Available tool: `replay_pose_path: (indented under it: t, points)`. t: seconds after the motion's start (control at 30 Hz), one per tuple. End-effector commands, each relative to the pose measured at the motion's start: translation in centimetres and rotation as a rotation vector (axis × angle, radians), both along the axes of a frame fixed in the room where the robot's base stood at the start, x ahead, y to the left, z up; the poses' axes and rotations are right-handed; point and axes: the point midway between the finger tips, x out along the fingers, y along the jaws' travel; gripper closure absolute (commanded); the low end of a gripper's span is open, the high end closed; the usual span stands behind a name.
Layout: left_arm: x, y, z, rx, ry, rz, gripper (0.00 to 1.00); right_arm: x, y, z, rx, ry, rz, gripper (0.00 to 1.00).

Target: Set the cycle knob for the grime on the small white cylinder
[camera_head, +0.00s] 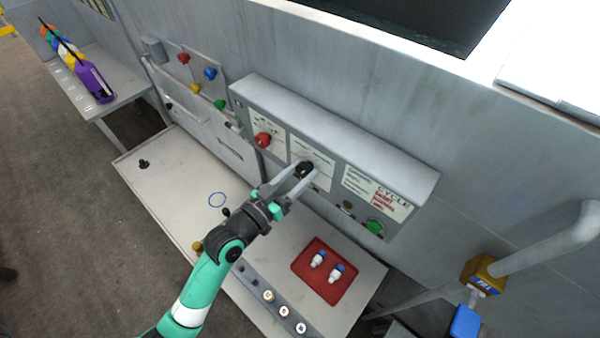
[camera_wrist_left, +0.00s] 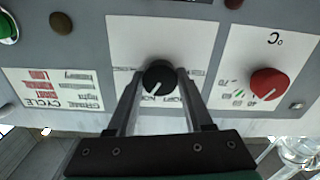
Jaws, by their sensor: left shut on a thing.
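My left gripper (camera_head: 289,187) is at the grey control panel (camera_head: 268,96), its fingers on both sides of the black cycle knob (camera_head: 304,168). In the left wrist view, which is upside down, the gripper (camera_wrist_left: 158,82) is shut on the black knob (camera_wrist_left: 158,72). The knob's white pointer line points to the lower left of that picture, by small printing partly hidden by the fingers. A "CYCLE" chart (camera_head: 378,190) is right of the knob.
A red temperature knob (camera_head: 263,140) is left of the black knob, and a green button (camera_head: 375,227) is at the panel's right end. A rail with several round pieces (camera_head: 268,295) runs along the table's front.

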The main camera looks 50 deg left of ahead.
Motion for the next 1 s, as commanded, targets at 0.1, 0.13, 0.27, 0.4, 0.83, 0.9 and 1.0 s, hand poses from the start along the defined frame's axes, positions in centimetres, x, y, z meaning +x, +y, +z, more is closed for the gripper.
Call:
replay_pose_path:
  t: [0.1,0.13,0.27,0.4,0.83,0.9,1.0]
  points:
    - [0.0,0.0,0.0,0.0,0.001,0.0,1.0,0.0,0.0,0.0,0.0,0.0,0.0,0.28]
    - [0.0,0.0,0.0,-0.001,0.001,0.0,1.0,0.0,0.0,0.0,0.0,0.0,0.0,0.28]
    - [0.0,0.0,0.0,-0.001,0.001,0.0,0.35,0.0,0.0,0.0,0.0,0.0,0.0,0.28]
    - [0.0,0.0,0.0,-0.001,0.001,0.0,0.19,0.0,0.0,0.0,0.0,0.0,0.0,0.28]
    - [-2.3,-0.2,-0.2,-0.002,0.001,0.001,0.19,0.0,0.0,-0.2,0.0,0.0,0.0,0.28]
    - [-3.9,-0.3,-0.3,-0.003,0.003,0.003,0.19,0.0,0.0,-0.4,0.0,0.0,0.0,0.28]
    - [-6.4,-0.6,-0.3,-0.002,0.002,0.003,0.19,0.0,0.0,-0.7,0.0,0.0,0.0,0.28]
